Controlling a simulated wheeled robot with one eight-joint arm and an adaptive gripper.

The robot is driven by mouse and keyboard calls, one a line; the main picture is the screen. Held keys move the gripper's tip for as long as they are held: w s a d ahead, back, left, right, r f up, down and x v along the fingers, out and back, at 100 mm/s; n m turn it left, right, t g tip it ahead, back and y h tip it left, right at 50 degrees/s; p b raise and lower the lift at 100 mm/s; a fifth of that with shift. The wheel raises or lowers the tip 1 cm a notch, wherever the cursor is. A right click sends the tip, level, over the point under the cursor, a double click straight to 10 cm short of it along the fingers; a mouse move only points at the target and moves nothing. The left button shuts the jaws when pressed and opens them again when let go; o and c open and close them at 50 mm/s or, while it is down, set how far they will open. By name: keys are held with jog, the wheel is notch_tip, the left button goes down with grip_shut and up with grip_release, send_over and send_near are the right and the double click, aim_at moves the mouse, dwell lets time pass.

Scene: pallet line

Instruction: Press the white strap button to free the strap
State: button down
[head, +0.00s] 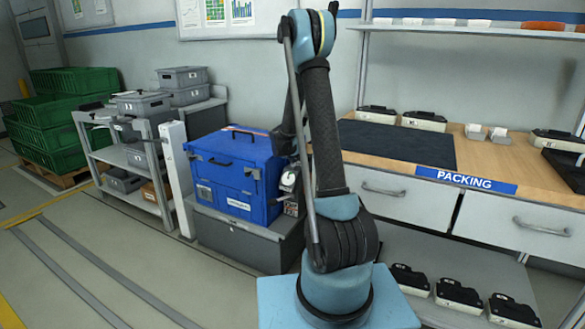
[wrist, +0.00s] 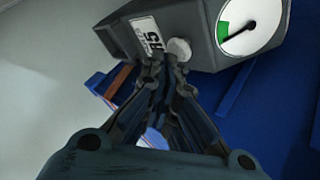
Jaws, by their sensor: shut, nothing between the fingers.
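A round white button (wrist: 179,50) is on the face of a dark grey unit (wrist: 200,20), beside a white label. My gripper (wrist: 168,76) is shut and empty, its fingertips just below the button in the wrist view. I cannot tell whether they touch it or whether it is pressed in. A brown strip (wrist: 117,82) shows left of my fingers. In the head view my arm covers part of the case's right side.
A dial (wrist: 250,22) with a green sector is beside the button. A packing bench (head: 500,175) stands to the right, a grey rack (head: 130,158) with bins to the left, and green crates (head: 65,145) farther left. The floor in front is clear.

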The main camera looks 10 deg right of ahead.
jog(key=shift+f, duration=0.55)
dwell(0.7)
dwell(0.3)
jog(key=shift+r, duration=1)
jog(key=shift+r, duration=0.15)
jog(key=shift+r, duration=2.35)
